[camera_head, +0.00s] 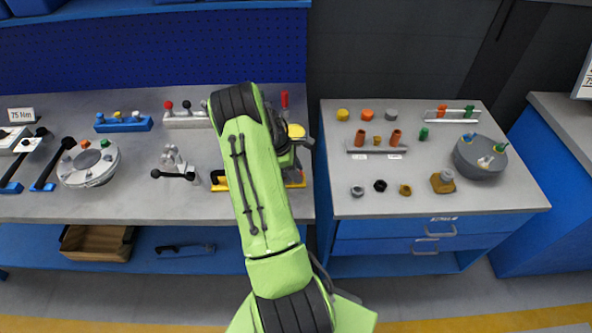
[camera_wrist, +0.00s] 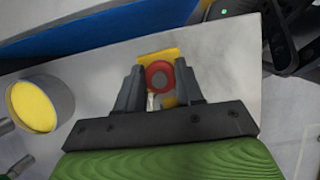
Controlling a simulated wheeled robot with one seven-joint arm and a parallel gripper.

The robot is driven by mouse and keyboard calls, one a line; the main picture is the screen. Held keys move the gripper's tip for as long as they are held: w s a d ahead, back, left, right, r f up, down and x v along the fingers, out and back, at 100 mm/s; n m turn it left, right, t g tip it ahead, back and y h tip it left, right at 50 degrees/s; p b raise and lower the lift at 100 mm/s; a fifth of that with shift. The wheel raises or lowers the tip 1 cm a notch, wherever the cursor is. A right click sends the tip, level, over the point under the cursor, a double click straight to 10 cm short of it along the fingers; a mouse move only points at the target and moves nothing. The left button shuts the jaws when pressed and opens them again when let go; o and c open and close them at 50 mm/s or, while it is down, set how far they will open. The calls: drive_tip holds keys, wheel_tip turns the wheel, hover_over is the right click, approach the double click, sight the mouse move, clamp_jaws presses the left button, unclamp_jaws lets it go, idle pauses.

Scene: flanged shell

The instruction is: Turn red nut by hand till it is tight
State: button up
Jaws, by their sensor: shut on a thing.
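In the wrist view a red ring-shaped nut (camera_wrist: 150,72) with a grey centre sits between the two dark fingers of my gripper (camera_wrist: 160,80). My gripper is shut on the nut from its left and right sides. A yellow piece (camera_wrist: 158,54) lies behind the nut; the fingers hide part of it. In the head view my green arm covers the nut and most of the gripper. A yellow fixture (camera_head: 219,181) shows on both sides of the arm there. How tight the nut is cannot be seen.
A grey cylinder with a yellow top (camera_wrist: 38,105) stands left of the fingers; its yellow top also shows in the head view (camera_head: 296,131). A red upright handle (camera_head: 284,99) stands behind the arm. A grey round flanged part (camera_head: 88,173) lies at left. A second bench (camera_head: 450,125) holds small parts.

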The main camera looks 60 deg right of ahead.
drive_tip(key=shift+c, duration=0.7)
drive_tip(key=m+y, duration=0.1)
drive_tip(key=m, duration=0.2)
drive_tip(key=shift+d, duration=0.1)
drive_tip(key=shift+g, duration=0.3)
drive_tip(key=o, duration=1.1)
drive_tip(key=shift+c, duration=0.2)
drive_tip(key=shift+r, duration=0.1)
drive_tip(key=p+v, duration=0.1)
drive_tip(key=v, duration=1.4)
drive_tip(key=shift+r+p, duration=0.35)
